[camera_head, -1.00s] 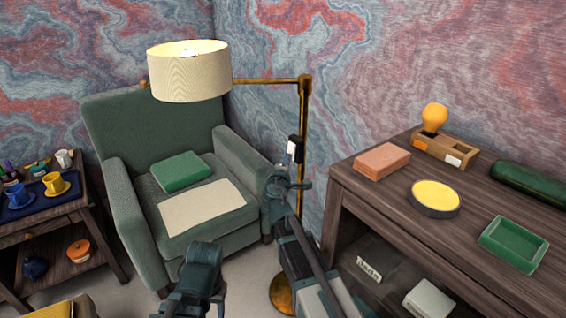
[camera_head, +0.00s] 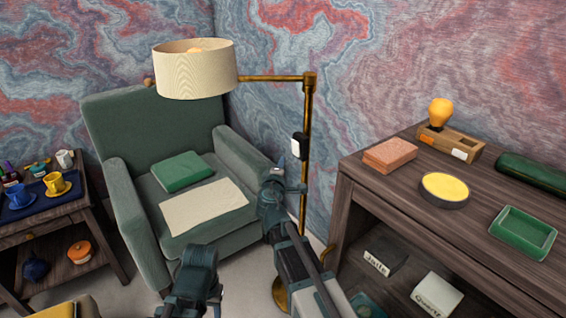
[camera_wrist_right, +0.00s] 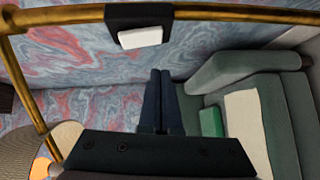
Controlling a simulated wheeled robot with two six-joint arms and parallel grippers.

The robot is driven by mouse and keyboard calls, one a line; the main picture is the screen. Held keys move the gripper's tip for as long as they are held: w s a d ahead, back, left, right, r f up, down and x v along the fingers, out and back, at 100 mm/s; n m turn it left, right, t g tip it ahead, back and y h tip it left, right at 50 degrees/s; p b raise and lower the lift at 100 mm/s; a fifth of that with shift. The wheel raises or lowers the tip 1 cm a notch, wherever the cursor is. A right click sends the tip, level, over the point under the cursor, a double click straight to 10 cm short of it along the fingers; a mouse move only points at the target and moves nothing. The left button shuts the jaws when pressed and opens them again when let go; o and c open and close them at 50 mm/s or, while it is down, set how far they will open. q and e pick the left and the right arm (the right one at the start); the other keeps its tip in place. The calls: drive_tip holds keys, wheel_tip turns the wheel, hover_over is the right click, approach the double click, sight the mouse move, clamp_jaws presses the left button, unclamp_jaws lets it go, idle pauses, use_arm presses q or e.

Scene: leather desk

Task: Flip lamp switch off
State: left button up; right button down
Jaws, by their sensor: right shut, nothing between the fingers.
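The floor lamp has a cream shade (camera_head: 195,72) on a brass arm and pole (camera_head: 307,115). The inside of the shade looks dim, with the bulb showing at its rim. The switch (camera_head: 297,148) is a black box on the pole with a white rocker. It also shows in the right wrist view, with the white rocker (camera_wrist_right: 140,38) near the top. My right gripper (camera_wrist_right: 160,72) is shut and empty, its fingertips below and apart from the switch in that view. In the head view my right arm rises to just left of the pole.
A green armchair (camera_head: 150,125) stands left of the pole. A dark wooden desk (camera_head: 400,190) stands at the right, holding a brick, a yellow-topped round tin and a green tray. A side table (camera_head: 45,225) with cups is at the far left.

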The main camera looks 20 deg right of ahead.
drive_tip(key=f+v, duration=0.1)
drive_tip(key=v, duration=0.8)
drive_tip(key=shift+s+f+b, duration=0.35)
drive_tip(key=shift+f+b, duration=0.05)
drive_tip(key=shift+f, duration=0.05)
drive_tip(key=shift+a, duration=0.1)
drive_tip(key=s+a+m+g+y+p, duration=0.3)
drive_tip(key=s+a+g+p, duration=0.3)
drive_tip(key=s+p, duration=0.4)
drive_tip(key=s+a+m+g+y+p, duration=0.2)
drive_tip(key=s+a+m+g+p, duration=0.3)
drive_tip(key=s, duration=0.9)
drive_tip(key=a+g+p, duration=0.2)
drive_tip(key=g+p, duration=0.2)
drive_tip(key=p, duration=0.1)
drive_tip(key=shift+r+y, duration=0.25)
drive_tip(key=shift+y, duration=0.15)
